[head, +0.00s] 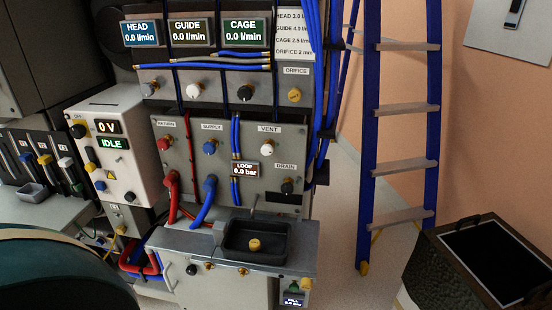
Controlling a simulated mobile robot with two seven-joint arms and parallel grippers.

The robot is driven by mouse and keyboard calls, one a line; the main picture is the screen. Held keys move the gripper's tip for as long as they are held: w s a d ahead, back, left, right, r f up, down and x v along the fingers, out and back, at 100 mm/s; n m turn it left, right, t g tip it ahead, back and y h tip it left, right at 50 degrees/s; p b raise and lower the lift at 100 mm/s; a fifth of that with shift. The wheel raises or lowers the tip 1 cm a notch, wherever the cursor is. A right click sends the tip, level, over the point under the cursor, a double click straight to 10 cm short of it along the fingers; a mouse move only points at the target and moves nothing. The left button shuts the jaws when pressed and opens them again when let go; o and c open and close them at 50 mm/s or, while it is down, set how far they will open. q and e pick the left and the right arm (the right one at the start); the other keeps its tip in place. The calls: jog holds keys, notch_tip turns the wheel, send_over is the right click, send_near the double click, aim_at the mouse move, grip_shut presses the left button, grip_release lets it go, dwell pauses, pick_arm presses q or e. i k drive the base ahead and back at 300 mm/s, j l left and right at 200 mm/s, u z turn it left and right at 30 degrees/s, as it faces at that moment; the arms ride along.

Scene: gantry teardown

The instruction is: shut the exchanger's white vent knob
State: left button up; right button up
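The white vent knob (265,149) sits on the grey exchanger panel (221,172), just under the VENT label (269,129). It looks pale with a brownish base. At this size I cannot tell whether it is open or shut. On the same panel are a red RETURN knob (163,143), a blue SUPPLY knob (210,147) and a black DRAIN knob (288,185). The loop display (245,169) reads 0.0 bar. Neither of my grippers shows in the head view.
A grey bench with a dark tray (284,245) holding a yellow part (254,244) juts out below the panel. Red and blue hoses hang in front. A blue ladder (369,150) stands right, with a dark open-topped crate (432,285) near it. A dark green rounded shape fills the lower left.

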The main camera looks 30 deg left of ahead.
aim_at(267, 150)
jog(key=u, duration=1.35)
